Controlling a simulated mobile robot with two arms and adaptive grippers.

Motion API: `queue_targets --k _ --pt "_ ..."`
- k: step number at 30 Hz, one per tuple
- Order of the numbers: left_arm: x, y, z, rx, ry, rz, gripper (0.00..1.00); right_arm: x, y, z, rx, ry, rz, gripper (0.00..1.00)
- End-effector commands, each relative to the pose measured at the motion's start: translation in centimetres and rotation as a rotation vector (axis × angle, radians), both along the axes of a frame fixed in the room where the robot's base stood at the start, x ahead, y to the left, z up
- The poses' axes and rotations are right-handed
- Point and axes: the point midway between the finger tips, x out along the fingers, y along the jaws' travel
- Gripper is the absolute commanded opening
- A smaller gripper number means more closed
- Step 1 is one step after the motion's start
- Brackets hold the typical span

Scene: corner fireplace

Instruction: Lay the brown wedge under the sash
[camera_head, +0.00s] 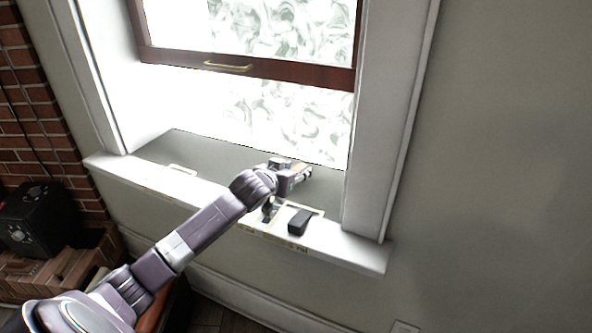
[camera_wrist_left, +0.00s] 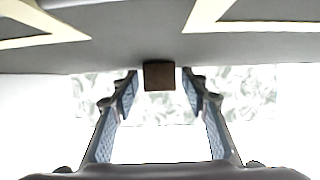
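The brown wedge (camera_wrist_left: 159,76) shows in the left wrist view as a small dark brown block between and just past my left fingertips, with a narrow gap on each side. My left gripper (camera_wrist_left: 160,84) is open and does not visibly touch it. In the head view the left gripper (camera_head: 300,174) is over the sill at the right part of the window opening; I cannot make out the wedge there. The brown sash (camera_head: 250,68) is raised well above the sill, with a pale handle on its bottom rail. My right gripper is not in view.
A dark block (camera_head: 298,221) stands on the white sill (camera_head: 350,244), near the gripper, with a small dark item (camera_head: 268,210) beside it. Pale outlines mark the sill. The right window jamb (camera_head: 372,150) is close to the gripper. The left sill is clear.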

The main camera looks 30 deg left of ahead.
Motion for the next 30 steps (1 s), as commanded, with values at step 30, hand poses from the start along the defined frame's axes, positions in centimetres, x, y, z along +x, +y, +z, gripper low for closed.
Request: queue_targets --k 30 --pt "-10.4 -1.6 4.6 0.000 0.001 0.000 0.41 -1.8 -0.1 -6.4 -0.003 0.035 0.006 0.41"
